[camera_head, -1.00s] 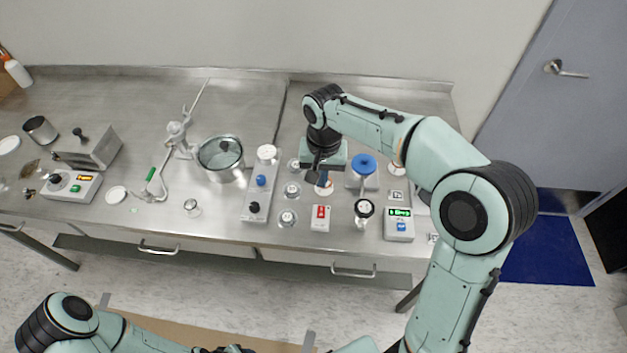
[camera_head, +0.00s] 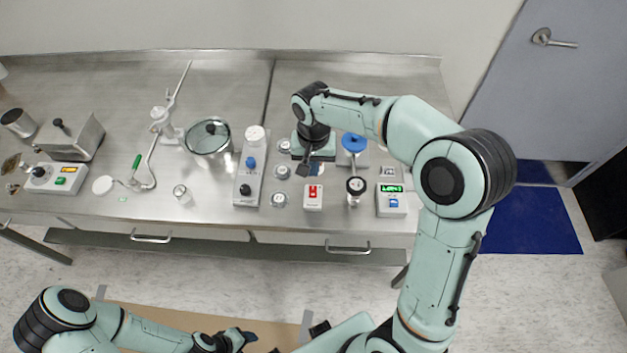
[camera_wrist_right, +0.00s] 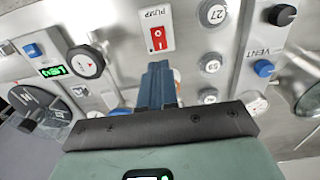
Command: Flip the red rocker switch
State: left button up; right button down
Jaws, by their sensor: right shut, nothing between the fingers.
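The red rocker switch (camera_head: 313,191) sits on a white plate on the metal bench. In the right wrist view the red rocker (camera_wrist_right: 158,38) is upright in the picture, on a white plate marked PUMP (camera_wrist_right: 155,16). My right gripper (camera_head: 306,171) is just behind the switch, on its wall side. In the wrist view its blue fingertips (camera_wrist_right: 158,68) are shut together and empty, pointing at the plate's near edge with a small gap showing. Whether they touch it cannot be told. My left gripper (camera_head: 238,340) is low at the bottom, far from the bench; its jaws are unclear.
A blue round knob (camera_head: 354,143), a black-rimmed gauge (camera_head: 356,185) and a box with a green display (camera_head: 391,199) stand right of the switch. Left are small round dials (camera_head: 279,200) and a grey panel with knobs (camera_head: 246,190). A glass-lidded pot (camera_head: 208,138) stands farther left.

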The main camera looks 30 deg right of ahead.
aim_at(314, 187)
notch_tip(314, 187, down, 7)
jog(key=shift+r, duration=0.2)
dwell(0.3)
